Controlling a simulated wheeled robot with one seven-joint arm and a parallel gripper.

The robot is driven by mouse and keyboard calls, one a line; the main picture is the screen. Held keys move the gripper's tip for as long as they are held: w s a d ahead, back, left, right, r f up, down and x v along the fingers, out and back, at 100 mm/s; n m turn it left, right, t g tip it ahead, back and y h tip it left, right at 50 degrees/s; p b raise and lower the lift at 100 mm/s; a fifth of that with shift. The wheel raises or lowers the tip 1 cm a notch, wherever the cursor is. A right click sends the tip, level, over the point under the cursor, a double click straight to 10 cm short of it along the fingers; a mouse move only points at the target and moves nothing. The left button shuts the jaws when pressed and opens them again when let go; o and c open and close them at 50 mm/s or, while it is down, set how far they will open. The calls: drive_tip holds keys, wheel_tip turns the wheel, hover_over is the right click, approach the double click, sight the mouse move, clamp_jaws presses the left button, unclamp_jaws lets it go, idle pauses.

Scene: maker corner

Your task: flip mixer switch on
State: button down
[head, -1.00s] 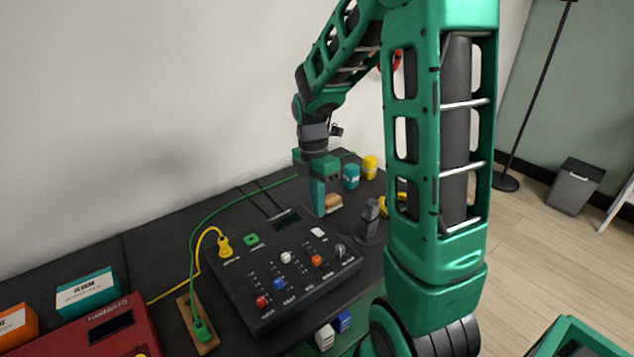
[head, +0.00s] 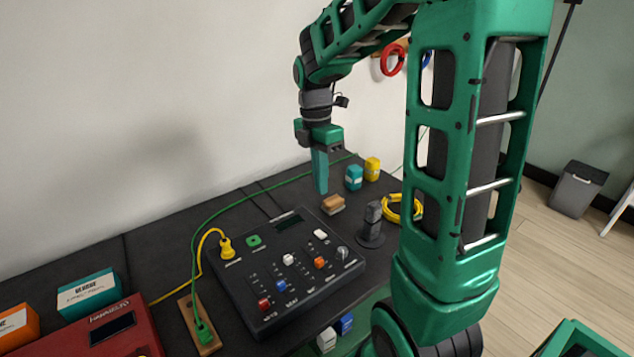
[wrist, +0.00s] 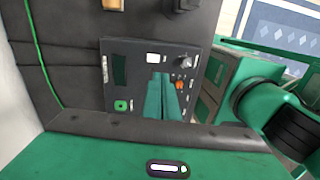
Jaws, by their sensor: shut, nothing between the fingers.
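The mixer (head: 262,307) is a dark box with a small display, several coloured slider caps and a knob, lying on the dark bench. Its white rocker-like switch (head: 320,235) is at the back right of the panel and also shows in the wrist view (wrist: 153,58). A green square button (head: 253,240) is at the back left. I cannot tell which way the switch is set. My gripper (head: 321,190) is shut and empty, pointing down in the air above the mixer's back edge, apart from the panel. Its fingers (wrist: 162,82) cover part of the panel in the wrist view.
A yellow plug with its cable (head: 226,248) rises at the mixer's left edge. A wooden brush-like block (head: 333,204) and a dark upright stand (head: 371,225) are behind and right. Teal (head: 353,177) and yellow (head: 372,168) containers stand further back. A red box (head: 100,335) is front left.

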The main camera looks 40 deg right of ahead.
drive_tip(key=s+d+m+t, duration=0.1)
drive_tip(key=s+m, duration=2.1)
drive_tip(key=m, duration=0.2)
drive_tip(key=shift+s+d+r, duration=0.15)
drive_tip(key=shift+s, duration=0.2)
